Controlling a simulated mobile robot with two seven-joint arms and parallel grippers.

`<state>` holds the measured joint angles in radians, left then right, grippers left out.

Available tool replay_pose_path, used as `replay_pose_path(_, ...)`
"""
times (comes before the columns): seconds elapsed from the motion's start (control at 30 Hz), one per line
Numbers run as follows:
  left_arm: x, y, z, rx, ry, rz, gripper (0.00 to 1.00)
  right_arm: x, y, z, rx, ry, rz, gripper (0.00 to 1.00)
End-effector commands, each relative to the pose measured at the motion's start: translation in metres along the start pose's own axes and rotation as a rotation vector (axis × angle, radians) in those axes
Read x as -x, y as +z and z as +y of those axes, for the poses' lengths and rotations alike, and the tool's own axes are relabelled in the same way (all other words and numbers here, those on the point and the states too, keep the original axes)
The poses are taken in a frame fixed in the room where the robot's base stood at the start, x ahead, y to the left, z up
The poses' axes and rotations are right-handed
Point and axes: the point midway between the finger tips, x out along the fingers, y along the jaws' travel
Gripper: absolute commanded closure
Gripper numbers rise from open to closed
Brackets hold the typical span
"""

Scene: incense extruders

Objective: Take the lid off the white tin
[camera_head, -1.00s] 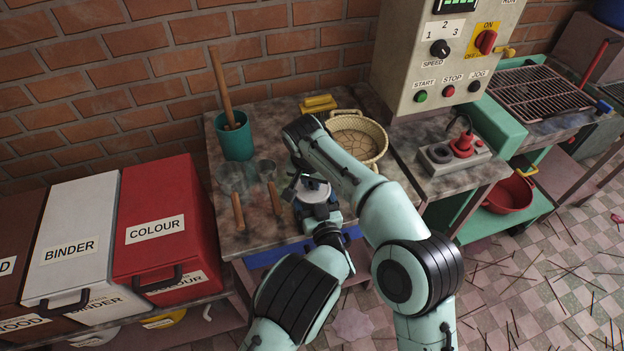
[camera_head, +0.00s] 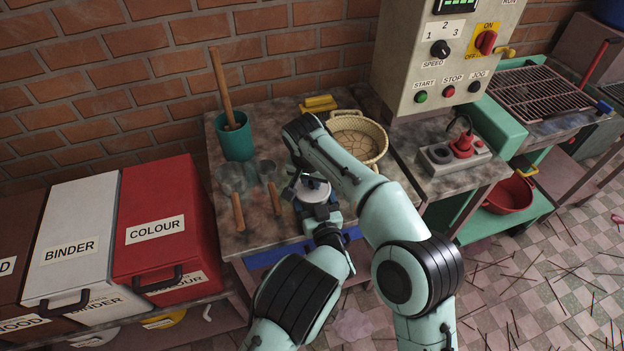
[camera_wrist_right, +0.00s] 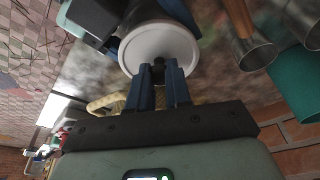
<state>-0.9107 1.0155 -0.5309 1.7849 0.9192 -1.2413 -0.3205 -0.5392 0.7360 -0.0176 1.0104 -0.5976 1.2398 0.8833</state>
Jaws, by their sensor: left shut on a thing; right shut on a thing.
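The white tin (camera_head: 322,211) stands near the front edge of the work table, mostly hidden by my arms in the head view. Its round white lid (camera_head: 314,190) is partly visible, and the lid fills the top middle of the right wrist view (camera_wrist_right: 158,42). My right gripper (camera_wrist_right: 159,72) is shut on the small dark knob at the lid's centre. My left gripper (camera_head: 322,218) reaches in from the front and is shut on the tin's body, its fingers largely hidden. I cannot tell whether the lid sits on the tin or is slightly raised.
Two metal scoops (camera_head: 232,179) lie left of the tin. A green cup (camera_head: 236,142) with a wooden stick stands behind them. A wicker basket (camera_head: 376,128) and a yellow block (camera_head: 318,104) are at the back. A control box (camera_head: 440,60) stands right. Labelled bins (camera_head: 158,225) stand left.

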Motion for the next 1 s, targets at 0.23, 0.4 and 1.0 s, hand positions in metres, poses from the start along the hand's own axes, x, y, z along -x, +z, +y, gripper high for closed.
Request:
replay_pose_path(0.23, 0.0, -0.001, 0.0, 0.001, 0.0, 0.001, 0.7, 0.009, -0.002, 0.0, 0.001, 0.0, 0.001, 1.0)
replay_pose_path(0.4, 0.0, -0.001, 0.0, 0.001, 0.0, 0.001, 0.7, 0.014, -0.004, 0.0, 0.0, -0.001, 0.001, 1.0)
replay_pose_path(1.0, 0.0, -0.001, 0.0, 0.001, 0.0, 0.001, 0.7, 0.031, -0.009, -0.001, -0.001, -0.002, 0.003, 1.0)
